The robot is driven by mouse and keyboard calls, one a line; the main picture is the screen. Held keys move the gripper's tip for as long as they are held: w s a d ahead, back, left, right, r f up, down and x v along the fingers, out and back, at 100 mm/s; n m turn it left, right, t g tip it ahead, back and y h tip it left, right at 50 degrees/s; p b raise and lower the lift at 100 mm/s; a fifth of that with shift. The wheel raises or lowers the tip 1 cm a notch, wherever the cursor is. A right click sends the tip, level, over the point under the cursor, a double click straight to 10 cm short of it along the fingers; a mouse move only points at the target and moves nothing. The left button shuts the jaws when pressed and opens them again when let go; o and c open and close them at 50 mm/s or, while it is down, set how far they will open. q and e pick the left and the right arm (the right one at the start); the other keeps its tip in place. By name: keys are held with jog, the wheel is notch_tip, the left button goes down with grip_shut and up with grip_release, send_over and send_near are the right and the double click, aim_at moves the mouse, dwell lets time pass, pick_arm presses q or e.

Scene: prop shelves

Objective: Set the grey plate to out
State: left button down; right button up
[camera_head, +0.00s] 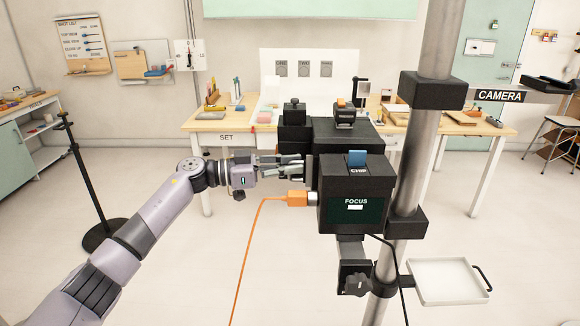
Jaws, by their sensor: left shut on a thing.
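A black camera (357,207) with a FOCUS screen is mounted beside a metal pole. My left gripper (293,165) reaches in from the left to the camera's left side. It is shut on a small grey piece at that side, which appears to be the grey plate (291,169). The fingers cover much of the plate, so how far it stands out from the camera is hard to tell. My right gripper is not in view.
An orange plug (297,198) with a hanging cable sits just below my left gripper. The pole (414,170) stands right of the camera. A pale tray (445,281) is at the lower right. A SET table (228,126) stands behind. A black stand (85,180) is at left.

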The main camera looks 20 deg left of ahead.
pick_arm(q)
jog(key=shift+w+a+r, duration=0.1)
jog(key=shift+a+r, duration=0.1)
jog(key=w+a+p+v, duration=0.1)
jog(key=w+p+v, duration=0.1)
jog(key=v, duration=0.8)
jog(key=shift+p, duration=0.35)
jog(key=shift+s+a+r, duration=0.1)
jog(key=c, duration=2.1)
grip_release()
jog(key=o, duration=0.4)
jog(key=shift+s, duration=0.1)
